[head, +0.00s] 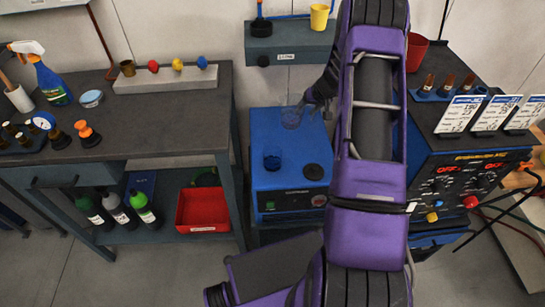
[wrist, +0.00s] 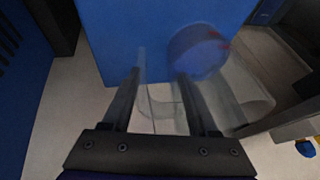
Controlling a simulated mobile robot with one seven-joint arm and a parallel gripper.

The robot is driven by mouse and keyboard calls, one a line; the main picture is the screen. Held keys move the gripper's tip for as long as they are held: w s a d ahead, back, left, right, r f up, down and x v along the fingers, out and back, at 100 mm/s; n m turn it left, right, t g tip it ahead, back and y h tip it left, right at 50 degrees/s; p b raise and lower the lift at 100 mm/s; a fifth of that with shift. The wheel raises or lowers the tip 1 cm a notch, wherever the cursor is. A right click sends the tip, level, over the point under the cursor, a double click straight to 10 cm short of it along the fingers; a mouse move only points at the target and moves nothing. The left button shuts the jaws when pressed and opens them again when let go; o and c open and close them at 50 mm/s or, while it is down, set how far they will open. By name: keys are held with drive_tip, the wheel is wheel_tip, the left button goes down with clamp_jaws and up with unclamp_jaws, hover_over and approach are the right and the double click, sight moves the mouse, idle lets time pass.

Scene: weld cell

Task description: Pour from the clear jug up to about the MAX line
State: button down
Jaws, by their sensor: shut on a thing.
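My gripper (head: 309,99) is above the back of a blue machine (head: 262,203), with its fingers shut on a clear jug (head: 291,117). In the wrist view the jug (wrist: 248,98) is see-through and spans both sides of the fingers (wrist: 159,74). A round blue patch (wrist: 198,52) with small red marks shows there; I cannot tell whether it is in the jug or behind it. A small dark blue, round vessel or opening (head: 272,160) is on the machine's top, nearer the front. No stream of liquid is visible, and the MAX line cannot be read.
A black round cap (head: 312,171) lies on the machine's top. A workbench (head: 150,130) with a spray bottle (head: 50,80) stands left, with a red bin (head: 202,209) below. A control unit (head: 462,180) with price-like cards (head: 459,114) stands right, close to my arm.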

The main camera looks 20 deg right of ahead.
drive_tip(key=f+n+b, duration=0.1)
drive_tip(key=n, duration=0.1)
drive_tip(key=s+f+n+g+y+b, duration=0.1)
drive_tip(key=f+n+b, duration=0.1)
drive_tip(key=s+f+n+y+b, duration=0.1)
drive_tip(key=n, duration=0.1)
drive_tip(key=shift+s+a+f+n+g+b, duration=0.1)
drive_tip(key=shift+s+f+n+g+b, duration=0.1)
drive_tip(key=shift+f+n+g+b, duration=0.2)
drive_tip(key=shift+s+d+f+n, duration=0.2)
drive_tip(key=shift+s+d+n, duration=0.05)
drive_tip(key=shift+s+n, duration=0.3)
drive_tip(key=shift+a+r, duration=0.1)
drive_tip(key=shift+a, duration=0.05)
